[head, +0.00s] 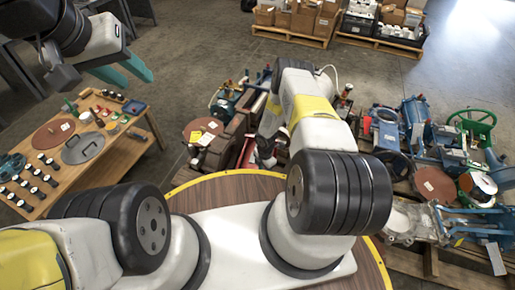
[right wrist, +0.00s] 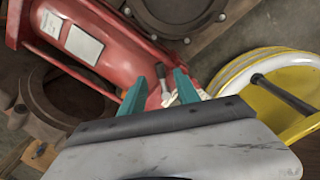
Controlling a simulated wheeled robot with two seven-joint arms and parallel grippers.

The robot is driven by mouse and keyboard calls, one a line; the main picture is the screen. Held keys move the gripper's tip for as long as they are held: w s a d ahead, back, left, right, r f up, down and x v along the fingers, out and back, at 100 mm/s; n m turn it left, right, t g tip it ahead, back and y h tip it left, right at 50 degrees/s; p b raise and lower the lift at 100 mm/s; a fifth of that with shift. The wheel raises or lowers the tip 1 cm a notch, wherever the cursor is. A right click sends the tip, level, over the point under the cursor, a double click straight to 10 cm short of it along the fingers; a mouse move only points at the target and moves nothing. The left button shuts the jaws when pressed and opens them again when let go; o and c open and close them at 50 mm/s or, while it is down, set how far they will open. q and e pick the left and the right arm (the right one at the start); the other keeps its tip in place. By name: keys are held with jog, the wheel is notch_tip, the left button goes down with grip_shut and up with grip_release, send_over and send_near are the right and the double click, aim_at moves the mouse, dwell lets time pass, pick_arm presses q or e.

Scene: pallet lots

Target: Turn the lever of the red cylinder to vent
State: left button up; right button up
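The red cylinder (right wrist: 85,42) lies slantwise across the upper left of the right wrist view and carries a white label. A small lever (right wrist: 162,80) with a dark grip shows at its lower right end, beside a pale fitting. My right gripper (right wrist: 160,90) is open, its teal fingers apart; the lever shows between the fingertips, and I cannot tell whether they touch it. In the head view my right arm hides most of this spot. My left gripper (head: 128,70) is open and empty at the upper left, above the floor and table.
A yellow and white wheel-like part (right wrist: 265,80) lies right of my right gripper, and a round flange (right wrist: 180,15) lies beyond. A wooden table (head: 85,150) with discs and small parts stands at left. A blue-green machinery pile (head: 430,150) is at right. Loaded pallets (head: 290,35) stand at the back.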

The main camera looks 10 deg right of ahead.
jog(key=shift+w+f, duration=0.1)
jog(key=shift+f, duration=2.15)
jog(key=shift+c, duration=0.5)
grip_shut()
